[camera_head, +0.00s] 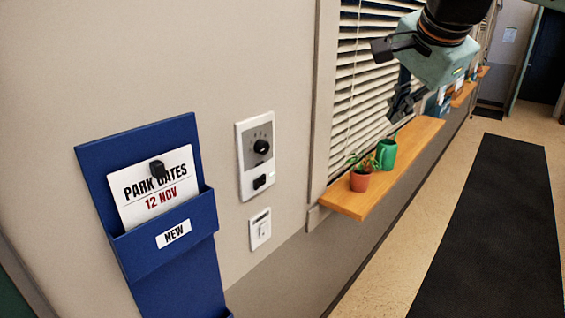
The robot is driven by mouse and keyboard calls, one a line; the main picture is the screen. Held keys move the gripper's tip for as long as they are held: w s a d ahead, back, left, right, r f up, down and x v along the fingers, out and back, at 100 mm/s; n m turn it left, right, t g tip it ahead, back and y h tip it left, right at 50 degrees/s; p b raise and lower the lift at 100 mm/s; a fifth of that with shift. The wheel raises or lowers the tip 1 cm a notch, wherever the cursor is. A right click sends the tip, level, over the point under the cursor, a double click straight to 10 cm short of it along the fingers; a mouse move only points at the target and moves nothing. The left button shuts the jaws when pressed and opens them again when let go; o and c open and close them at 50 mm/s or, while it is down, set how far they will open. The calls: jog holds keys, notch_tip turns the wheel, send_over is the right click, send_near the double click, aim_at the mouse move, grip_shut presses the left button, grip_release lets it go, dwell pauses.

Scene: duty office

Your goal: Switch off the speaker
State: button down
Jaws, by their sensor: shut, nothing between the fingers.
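A white and grey wall panel (243,168) with a black rotary knob (261,146) and marks around it is on the left wall. A black rocker-like button (259,182) sits low on the same panel. No speaker grille is visible, and I cannot read the panel's marks. A smaller white switch plate (260,229) is below it.
A blue wall holder (143,252) with a "PARK GATES 12 NOV" card (156,190) is left of the panel. A wooden sill (350,203) holds a potted plant (360,180) and green watering can (387,153). The floor around the dark mat (495,230) looks clear.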

jog(key=w+r+m+h, duration=0.1)
jog(key=w+r+m, duration=0.2)
jog(key=w+r, duration=0.25)
jog(key=s+a+f+m+g+y+p, duration=0.2)
jog(key=a+f+m+y, duration=0.7)
jog(key=a+f, duration=0.6)
jog(key=shift+s+f+m+g+p, duration=0.4)
jog(key=shift+s+f, duration=0.4)
jog(key=shift+f, duration=0.95)
